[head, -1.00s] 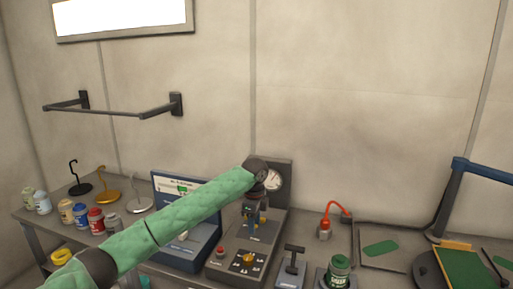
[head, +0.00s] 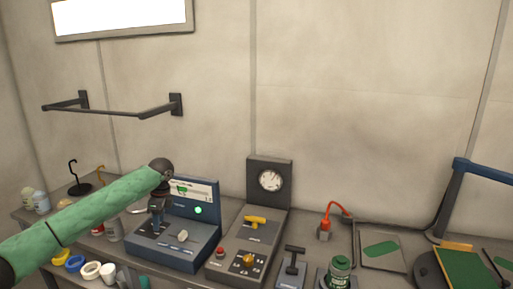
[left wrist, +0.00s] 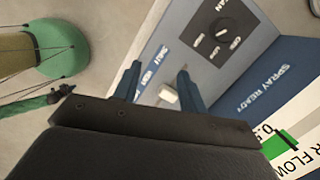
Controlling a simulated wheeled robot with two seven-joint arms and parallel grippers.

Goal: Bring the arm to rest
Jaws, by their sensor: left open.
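My left arm comes in from the left in a green sleeve. Its gripper (head: 156,212) hangs down in front of the left part of the blue control box (head: 180,257). In the left wrist view the two blue fingers (left wrist: 158,72) are apart, with nothing held between them. A pale switch (left wrist: 168,94) on the box shows past the fingers, and a black fan knob (left wrist: 222,31) lies beyond. The box's face carries a green light (head: 198,210) that is lit. My right gripper is not in view.
Right of the blue box stands a grey gauge unit (head: 270,181) with a yellow handle (head: 255,220) lying crosswise. A green jar (head: 339,272) is at the front. Jars and hooks stand at the left, partly behind my arm. A wall rail (head: 140,114) hangs above.

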